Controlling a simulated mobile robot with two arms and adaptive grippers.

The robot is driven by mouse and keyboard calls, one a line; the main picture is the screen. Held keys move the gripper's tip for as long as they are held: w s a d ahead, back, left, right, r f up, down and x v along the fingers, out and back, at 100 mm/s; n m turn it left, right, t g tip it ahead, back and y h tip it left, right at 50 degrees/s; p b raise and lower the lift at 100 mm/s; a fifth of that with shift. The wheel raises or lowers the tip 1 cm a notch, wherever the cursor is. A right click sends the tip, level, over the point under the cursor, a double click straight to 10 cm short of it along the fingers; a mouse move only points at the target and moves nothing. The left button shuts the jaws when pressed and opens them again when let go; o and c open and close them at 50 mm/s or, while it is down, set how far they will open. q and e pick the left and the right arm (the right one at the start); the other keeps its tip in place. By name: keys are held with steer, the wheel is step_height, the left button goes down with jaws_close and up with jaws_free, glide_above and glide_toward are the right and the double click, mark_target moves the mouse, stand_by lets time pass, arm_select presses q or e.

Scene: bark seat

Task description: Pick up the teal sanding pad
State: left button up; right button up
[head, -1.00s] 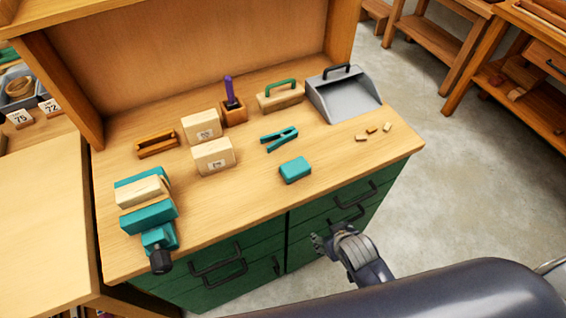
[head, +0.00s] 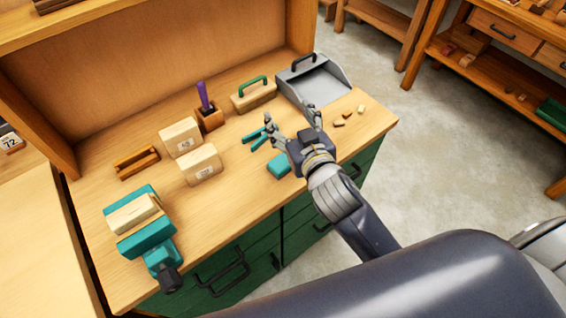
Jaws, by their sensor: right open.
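The teal sanding pad (head: 278,166) is a small block lying flat on the wooden bench top, near the front edge. My right gripper (head: 291,125) is open, with its fingers spread and pointing toward the back of the bench. It is above and slightly right of the pad, and its palm hides the pad's right end. I see nothing between the fingers. Whether the gripper touches the pad cannot be told, but it appears apart from it. My left gripper is not in view.
A teal clamp (head: 257,137) lies just behind the pad. A grey dustpan (head: 315,84) and small wood scraps (head: 348,115) are to the right. Two labelled wood blocks (head: 201,165), a brush block with green handle (head: 253,95) and a teal vise (head: 148,236) stand around. Bench front is clear.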

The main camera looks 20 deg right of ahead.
steer(key=w+a+r+n+t+y, duration=0.1)
steer(key=a+r+n+t+y, duration=0.3)
steer(key=a+r+n+y, duration=0.75)
steer(key=s+a+r+n+g+y, duration=0.1)
steer(key=s+a+n+g+y, duration=0.3)
steer(key=a+n+g, duration=0.35)
steer(key=s+a+n+g+y, duration=0.3)
steer(key=s+a+n+g, duration=0.2)
steer(key=a+g, duration=0.4)
steer(key=m+g+h, duration=0.3)
steer(key=h, duration=1.6)
glide_toward(283, 161)
steer(key=f, duration=0.1)
steer(key=d+f+p, duration=0.1)
steer(key=f, duration=0.1)
steer(key=shift+w+d+f, duration=0.15)
steer(key=shift+f, duration=0.2)
steer(key=shift+f+p, duration=0.3)
steer(key=f+p, duration=0.1)
steer(key=f, duration=0.1)
steer(key=a+f+p, duration=0.1)
steer(key=f, duration=0.1)
steer(key=shift+f, duration=0.7)
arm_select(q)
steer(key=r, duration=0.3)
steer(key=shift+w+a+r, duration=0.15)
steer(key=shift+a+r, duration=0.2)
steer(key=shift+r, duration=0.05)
arm_select(e)
steer(key=c, duration=1.2)
